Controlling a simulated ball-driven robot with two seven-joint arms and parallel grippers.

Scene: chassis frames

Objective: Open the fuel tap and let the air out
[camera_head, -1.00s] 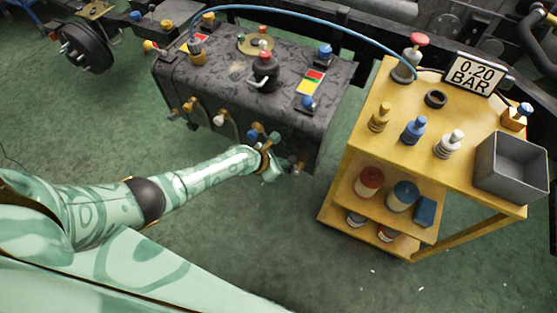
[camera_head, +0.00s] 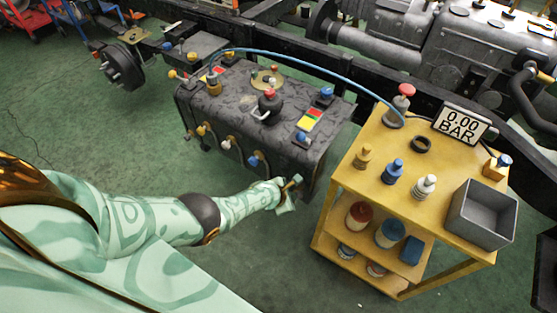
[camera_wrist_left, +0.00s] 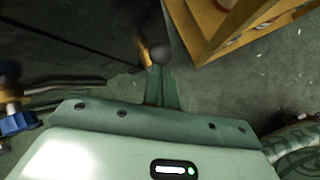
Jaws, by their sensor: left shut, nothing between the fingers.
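The dark mottled tank (camera_head: 225,110) stands with a row of taps along its near side, including a blue-handled one (camera_head: 253,161). My left gripper (camera_head: 288,194) is shut and empty, low beside the tank's near right end. A brassy fitting shows right at its tip. In the left wrist view, the closed fingers (camera_wrist_left: 160,88) reach a dark ball knob (camera_wrist_left: 160,54) with a brass part beside it; whether they touch is unclear. The gauge sign (camera_head: 460,124) reads 0.00 BAR. My right gripper is in neither view.
A yellow cart (camera_head: 345,178) stands close to the right of my left gripper, carrying bottles, a black ring (camera_head: 421,144), a red-topped pump (camera_head: 399,106) and a grey bin (camera_head: 482,233). A blue hose (camera_head: 325,68) arches from tank to cart. Green floor lies open at left.

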